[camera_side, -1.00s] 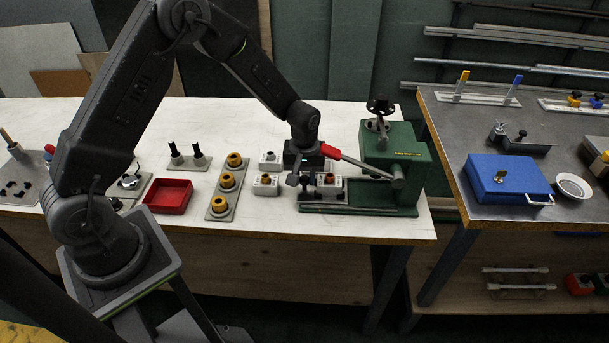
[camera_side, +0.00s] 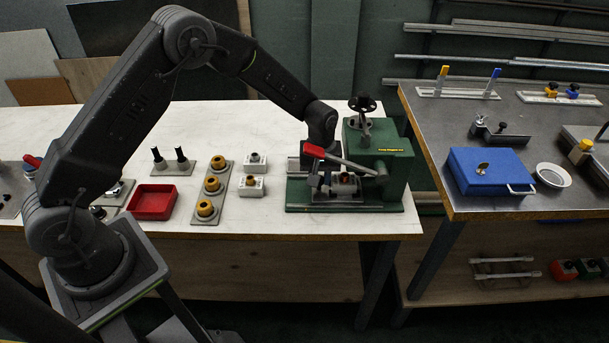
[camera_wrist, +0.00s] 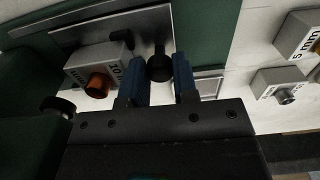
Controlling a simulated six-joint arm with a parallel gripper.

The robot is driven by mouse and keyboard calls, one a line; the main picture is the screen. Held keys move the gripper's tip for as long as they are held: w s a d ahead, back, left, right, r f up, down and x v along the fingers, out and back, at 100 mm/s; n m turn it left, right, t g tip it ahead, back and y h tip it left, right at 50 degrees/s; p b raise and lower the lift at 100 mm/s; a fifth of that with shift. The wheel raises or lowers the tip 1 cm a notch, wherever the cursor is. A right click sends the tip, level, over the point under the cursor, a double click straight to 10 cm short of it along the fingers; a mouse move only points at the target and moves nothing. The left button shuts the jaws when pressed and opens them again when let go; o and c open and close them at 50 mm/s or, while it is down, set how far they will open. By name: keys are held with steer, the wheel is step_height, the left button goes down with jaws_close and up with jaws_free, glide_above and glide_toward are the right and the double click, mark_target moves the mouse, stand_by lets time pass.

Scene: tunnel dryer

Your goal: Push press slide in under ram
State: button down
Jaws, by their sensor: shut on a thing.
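The green press (camera_side: 390,165) stands at the right end of the white bench, with a red-handled lever (camera_side: 345,162) on its front. The grey slide sits on the press base (camera_side: 300,197); its plate (camera_wrist: 150,27) shows in the wrist view. A white block marked 10 (camera_wrist: 88,62) rides on the slide with an orange-brown bush (camera_wrist: 97,85) in it. My gripper (camera_wrist: 159,75) is shut, its blue fingers on either side of the slide's black knob (camera_wrist: 159,66). In the side view my gripper (camera_side: 322,182) is partly hidden behind the lever. The ram is hidden, so exact alignment cannot be told.
Two white blocks (camera_side: 252,186) stand left of the press. Farther left are a grey plate with several orange rings (camera_side: 208,190), a black-pegged stand (camera_side: 175,164) and a red tray (camera_side: 152,203). A second table with a blue box (camera_side: 487,171) stands right.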

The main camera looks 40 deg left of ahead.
steer(key=shift+w, duration=0.1)
steer(key=c, duration=1.2)
jaws_free()
steer(key=shift+o, duration=0.2)
steer(key=shift+s+a, duration=0.45)
steer(key=s+a, duration=0.4)
steer(key=shift+s+a, duration=0.1)
steer(key=shift+s, duration=0.05)
step_height(320, 180, up, 14)
steer(key=s+d+r+m+t, duration=0.1)
steer(key=s+r+m, duration=0.3)
steer(key=s+r, duration=0.7)
steer(key=shift+s+d+r+t, duration=0.15)
steer(key=shift+d+t, duration=0.1)
steer(key=shift+t, duration=0.65)
